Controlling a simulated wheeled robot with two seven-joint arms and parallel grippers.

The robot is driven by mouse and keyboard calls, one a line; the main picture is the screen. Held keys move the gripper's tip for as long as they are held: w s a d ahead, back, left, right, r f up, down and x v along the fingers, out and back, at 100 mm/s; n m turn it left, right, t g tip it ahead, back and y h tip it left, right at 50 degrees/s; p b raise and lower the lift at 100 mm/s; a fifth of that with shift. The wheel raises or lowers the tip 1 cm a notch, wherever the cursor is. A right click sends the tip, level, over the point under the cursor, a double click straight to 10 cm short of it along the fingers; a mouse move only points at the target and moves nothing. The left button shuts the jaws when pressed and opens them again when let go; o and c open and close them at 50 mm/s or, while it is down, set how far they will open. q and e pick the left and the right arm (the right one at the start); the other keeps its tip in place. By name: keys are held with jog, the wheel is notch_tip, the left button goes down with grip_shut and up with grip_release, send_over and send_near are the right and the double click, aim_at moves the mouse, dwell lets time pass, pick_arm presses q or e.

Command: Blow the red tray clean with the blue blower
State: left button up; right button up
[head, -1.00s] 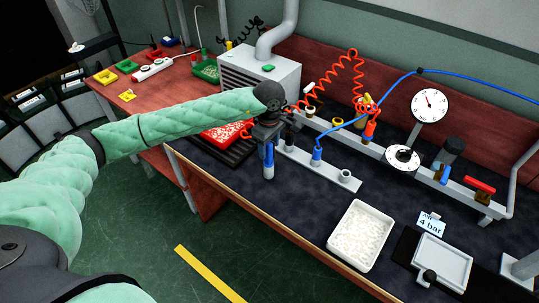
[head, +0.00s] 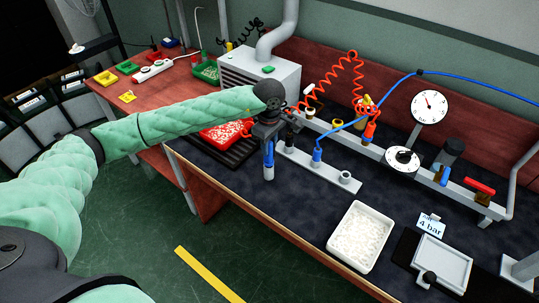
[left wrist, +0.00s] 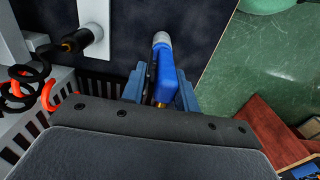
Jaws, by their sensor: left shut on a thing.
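The red tray (head: 225,133) lies on a black slatted grille at the back left of the dark bench in the head view. Pale bits lie in it, and my left forearm passes in front of part of it. My left gripper (head: 268,145) is to the right of the tray and nearer the front, above the bench. It is shut on the blue blower (head: 268,162), which points down. In the left wrist view the blower (left wrist: 164,72) sits between the fingers, with a grey end and a brass fitting. My right gripper is not in view.
A grey holder strip (head: 330,175) is just right of my gripper. A white bin (head: 360,237) of pale pieces stands at the front. A rail with a dial (head: 403,160) and a red coiled hose (head: 350,75) run behind.

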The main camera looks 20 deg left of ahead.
pick_arm(q)
jog(key=shift+r+p, duration=0.55)
jog(key=shift+r, duration=3.15)
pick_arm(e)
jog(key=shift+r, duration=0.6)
